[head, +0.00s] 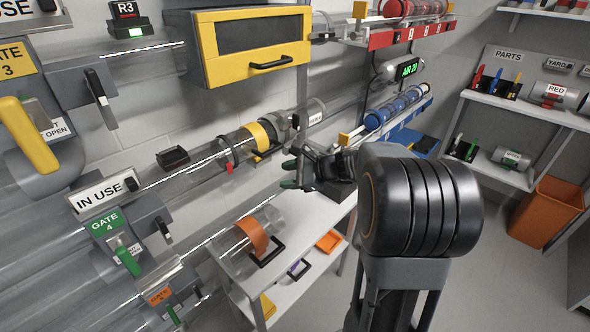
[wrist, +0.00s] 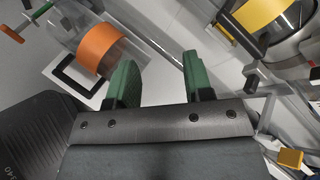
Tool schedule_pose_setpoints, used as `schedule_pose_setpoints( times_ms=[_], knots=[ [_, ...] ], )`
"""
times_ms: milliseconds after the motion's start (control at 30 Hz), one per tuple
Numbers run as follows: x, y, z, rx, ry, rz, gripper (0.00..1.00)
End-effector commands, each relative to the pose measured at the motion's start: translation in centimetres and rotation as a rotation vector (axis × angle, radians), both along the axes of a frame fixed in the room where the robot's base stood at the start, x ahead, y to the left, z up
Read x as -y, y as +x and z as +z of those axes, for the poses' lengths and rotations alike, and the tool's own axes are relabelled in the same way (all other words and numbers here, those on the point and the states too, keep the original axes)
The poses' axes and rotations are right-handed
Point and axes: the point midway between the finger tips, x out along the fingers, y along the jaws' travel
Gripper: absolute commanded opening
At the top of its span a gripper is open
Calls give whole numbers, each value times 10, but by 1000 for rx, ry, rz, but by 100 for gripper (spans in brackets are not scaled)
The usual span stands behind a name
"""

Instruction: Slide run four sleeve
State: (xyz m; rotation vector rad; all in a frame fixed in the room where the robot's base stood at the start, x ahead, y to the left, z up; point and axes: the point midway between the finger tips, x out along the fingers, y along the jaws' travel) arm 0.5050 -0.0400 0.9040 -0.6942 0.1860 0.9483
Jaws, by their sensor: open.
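A clear sleeve with a yellow band (head: 262,135) and black handle sits on the upper tube run. It also shows at the upper right of the wrist view (wrist: 258,14). A second clear sleeve with an orange band (head: 252,235) and a black handle lies lower. Its band is at the upper left of the wrist view (wrist: 92,50). No sleeve carries a readable run number. The green GATE 4 label (head: 107,222) is at left. My gripper (head: 290,174) is open and empty, its green fingers (wrist: 160,80) apart, between the two sleeves in view.
A white bench (head: 300,232) stands below the tubes. The yellow-framed cabinet (head: 250,48) hangs above. An orange bin (head: 545,212) stands on the floor at right.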

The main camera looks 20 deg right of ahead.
Motion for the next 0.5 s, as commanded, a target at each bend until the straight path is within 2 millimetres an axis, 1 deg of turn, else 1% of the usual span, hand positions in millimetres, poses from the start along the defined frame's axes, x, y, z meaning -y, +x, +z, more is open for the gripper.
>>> schedule_pose_setpoints(
  times_ms=[33, 67, 100, 133, 200, 300, 400, 500],
  knots=[
    [25, 19, -27, -13, 123, -106, 47],
    [38, 28, -32, -14, 193, -163, 47],
    [56, 39, -38, -14, 281, -231, 47],
    [68, 46, -43, -12, 340, -278, 47],
    [96, 58, -51, -4, 462, -370, 47],
    [127, 69, -60, 12, 588, -462, 47],
    [145, 75, -65, 25, 662, -513, 47],
    [151, 84, -66, 32, 694, -535, 47]
  ],
)
